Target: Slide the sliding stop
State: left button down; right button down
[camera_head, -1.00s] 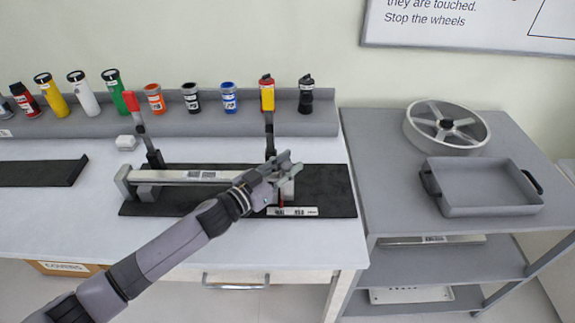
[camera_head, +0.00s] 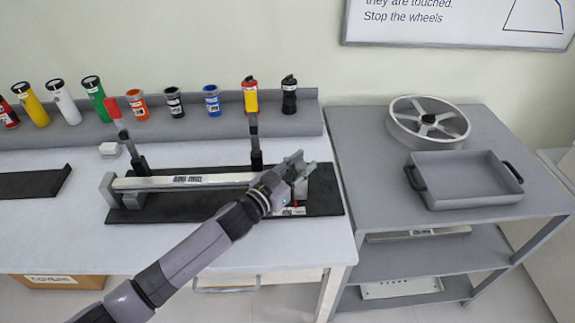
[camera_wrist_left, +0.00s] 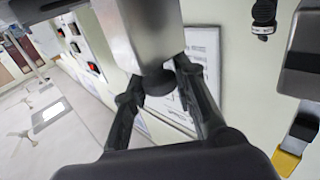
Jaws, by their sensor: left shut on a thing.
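The rig has a black base plate (camera_head: 328,197) on the white bench, with a long pale grey bar (camera_head: 215,179) lying along it. The sliding stop appears to be the grey block (camera_head: 302,188) near the plate's right end, with a small red mark low on its front. My left gripper (camera_head: 297,170) is at the top of this block, shut on it, and partly hides it. My right gripper is not in view.
A lever with a red handle (camera_head: 112,108) and a dark upright post (camera_head: 255,145) rise behind the bar. Several bottles stand on the back shelf (camera_head: 190,130). A grey cart (camera_head: 365,190) on the right carries a tray (camera_head: 465,203) and a spoked wheel (camera_head: 428,120).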

pick_arm(q)
jog(key=shift+d, duration=0.15)
jog(key=c, duration=1.8)
grip_release()
jog(key=o, duration=0.5)
jog(key=shift+d, duration=0.15)
jog(key=shift+s+a, duration=0.15)
jog(key=shift+a, duration=0.1)
jog(key=v, duration=1.1)
jog(key=shift+s+a, duration=0.2)
